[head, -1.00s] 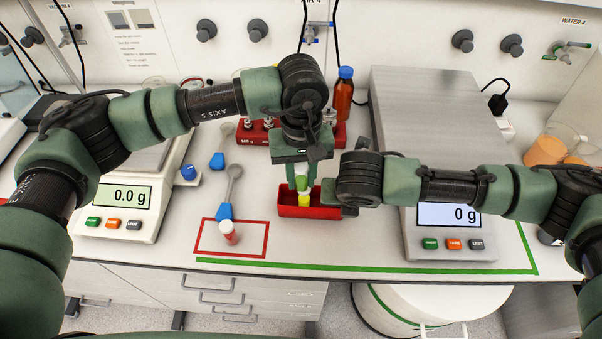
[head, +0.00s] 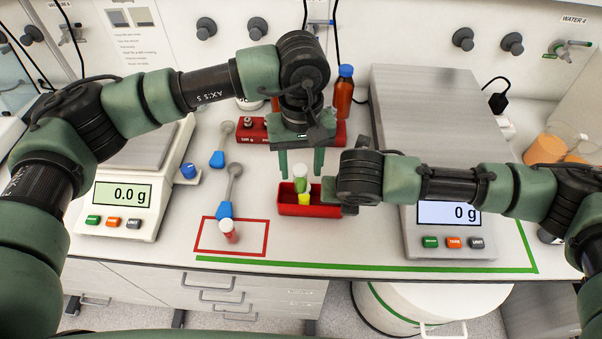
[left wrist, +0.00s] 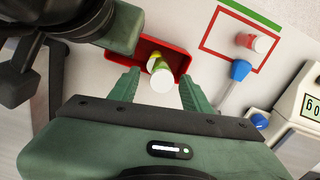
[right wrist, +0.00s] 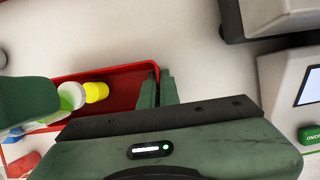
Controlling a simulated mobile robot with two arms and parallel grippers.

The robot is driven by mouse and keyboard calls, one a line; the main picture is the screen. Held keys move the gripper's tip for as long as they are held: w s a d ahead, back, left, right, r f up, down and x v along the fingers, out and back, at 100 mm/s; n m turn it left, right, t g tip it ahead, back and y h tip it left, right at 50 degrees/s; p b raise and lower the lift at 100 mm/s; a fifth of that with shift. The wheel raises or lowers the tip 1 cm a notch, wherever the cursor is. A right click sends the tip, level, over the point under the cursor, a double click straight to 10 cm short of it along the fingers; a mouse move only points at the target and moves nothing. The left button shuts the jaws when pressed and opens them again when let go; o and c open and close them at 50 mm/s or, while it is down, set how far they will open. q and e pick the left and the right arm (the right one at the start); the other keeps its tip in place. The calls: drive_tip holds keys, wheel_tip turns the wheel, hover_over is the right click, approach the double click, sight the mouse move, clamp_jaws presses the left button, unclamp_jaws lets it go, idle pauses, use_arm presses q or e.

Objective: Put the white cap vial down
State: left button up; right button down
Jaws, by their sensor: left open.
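The white cap vial (head: 300,172) has a green body and stands in the red tray (head: 296,210), beside a yellow-topped vial (head: 304,199). Its white cap (left wrist: 162,81) shows from above in the left wrist view. My left gripper (head: 301,174) is open, with one finger on each side of the white cap and a gap on both sides. My right gripper (right wrist: 160,88) is at the tray's right end, with one finger inside and one outside; it appears shut on the end wall. The vial's base is hidden by the tray and the yellow-topped vial.
A red-bodied vial (head: 229,232) with a pale top stands in the red outline (head: 265,238) at left. A blue-handled spoon (head: 225,210) lies behind it. Scales stand left (head: 118,224) and right (head: 449,243). A red weight block (head: 255,134) and brown bottle (head: 343,92) are behind.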

sight(301, 168)
use_arm(q)
wheel_tip(301, 168, up, 9)
drive_tip(key=shift+r, duration=0.2)
idle(0.5)
drive_tip(key=shift+c, duration=1.1)
